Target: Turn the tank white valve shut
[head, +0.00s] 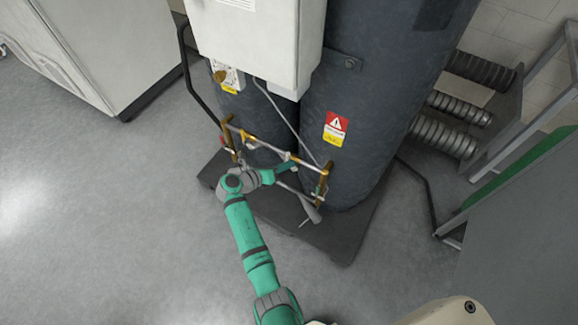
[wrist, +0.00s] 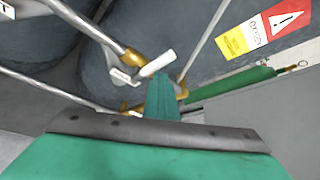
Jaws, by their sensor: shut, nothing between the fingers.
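The white valve handle (wrist: 158,62) is a short white lever on a brass fitting (wrist: 132,57) of the pipework, in the middle of the wrist view. In the head view it is too small to make out surely among the pipes. My gripper (wrist: 163,95) is shut and empty, its green fingers right below the handle in the wrist view. Whether they touch it I cannot tell. In the head view my gripper (head: 290,167) is at the pipe frame in front of the dark tank (head: 362,115), which bears a red and yellow warning label (head: 335,128).
Brass and steel pipes (head: 262,143) run close around my gripper. The tanks stand on a dark base plate (head: 340,240). A white control box (head: 262,45) hangs above. A grey bench with a green strip (head: 510,180) is at the right. The floor at the left is clear.

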